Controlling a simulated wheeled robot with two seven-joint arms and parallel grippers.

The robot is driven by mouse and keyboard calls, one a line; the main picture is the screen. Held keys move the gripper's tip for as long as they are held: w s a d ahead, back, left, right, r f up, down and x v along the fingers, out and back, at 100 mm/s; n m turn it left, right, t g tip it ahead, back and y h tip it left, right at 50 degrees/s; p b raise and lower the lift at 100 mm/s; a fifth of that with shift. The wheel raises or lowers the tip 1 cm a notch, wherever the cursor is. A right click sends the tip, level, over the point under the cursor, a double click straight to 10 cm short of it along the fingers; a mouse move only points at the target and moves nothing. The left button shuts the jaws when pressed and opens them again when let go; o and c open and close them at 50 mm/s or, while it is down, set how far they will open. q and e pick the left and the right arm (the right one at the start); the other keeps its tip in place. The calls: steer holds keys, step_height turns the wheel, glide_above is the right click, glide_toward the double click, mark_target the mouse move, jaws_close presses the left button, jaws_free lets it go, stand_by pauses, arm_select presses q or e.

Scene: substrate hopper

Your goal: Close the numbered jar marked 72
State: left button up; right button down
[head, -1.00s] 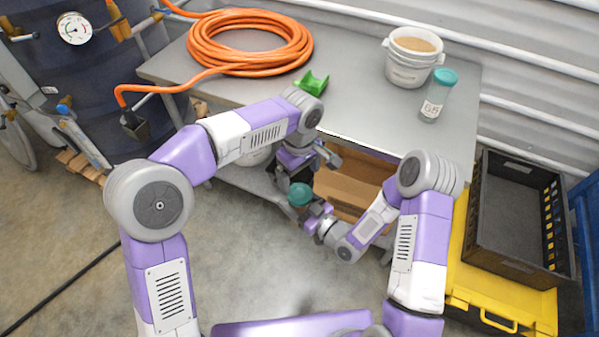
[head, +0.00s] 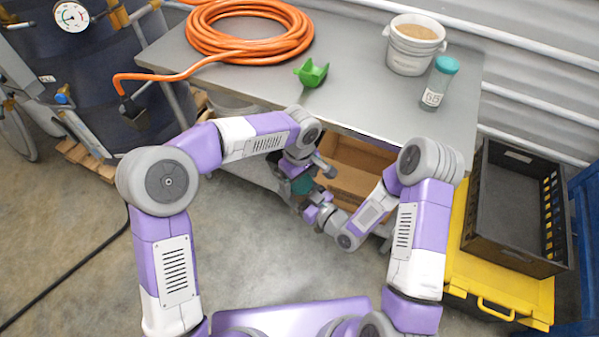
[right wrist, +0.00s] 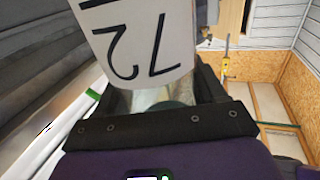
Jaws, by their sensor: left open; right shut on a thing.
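The jar marked 72 (right wrist: 135,45) fills the top of the right wrist view, its label upside down there. My right gripper (head: 311,207) is shut on this jar in front of the table. In the head view its teal lid (head: 302,185) shows between my two grippers; the body is mostly hidden. My left gripper (head: 304,174) is open, just above and around the lid area; I cannot tell whether it touches the lid. I cannot tell how the lid sits on the jar.
Another teal-lidded jar (head: 437,88) stands on the grey table (head: 360,75) beside a white bucket (head: 411,50). A green scoop (head: 311,73) and an orange hose coil (head: 245,45) lie there too. A cardboard box (head: 350,180) is below, a black crate (head: 515,210) at right.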

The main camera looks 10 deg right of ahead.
arm_select(q)
steer(key=c, duration=1.1)
steer(key=m, duration=0.6)
steer(key=shift+m, duration=0.3)
steer(key=o, duration=1.2)
